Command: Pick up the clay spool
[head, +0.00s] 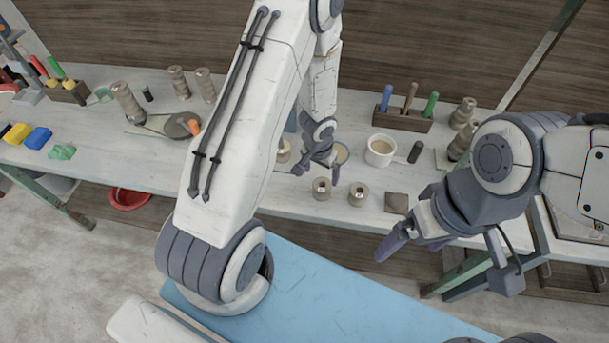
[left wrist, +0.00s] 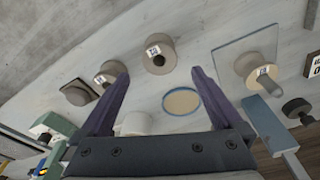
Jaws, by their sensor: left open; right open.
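Several clay-coloured spools stand on the bench; I cannot tell which one the task names. Two short ones, a left spool (head: 321,189) and a right spool (head: 358,193), stand near the front edge. In the left wrist view they are a tagged spool (left wrist: 160,56) and another (left wrist: 108,73), both beyond the fingertips. A third spool (left wrist: 258,68) stands by a clear plate (left wrist: 245,50); the tags are unreadable. My left gripper (head: 316,166) is open and empty above the bench, just behind the two short spools. My right gripper (head: 447,262) is open and empty in front of the bench.
A shallow round dish (left wrist: 181,101) lies under my left gripper. A white cup (head: 381,151), a dark square block (head: 396,203) and a tool rack (head: 403,119) stand to the right. Taller spools (head: 127,102) and coloured blocks (head: 38,138) are at the left.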

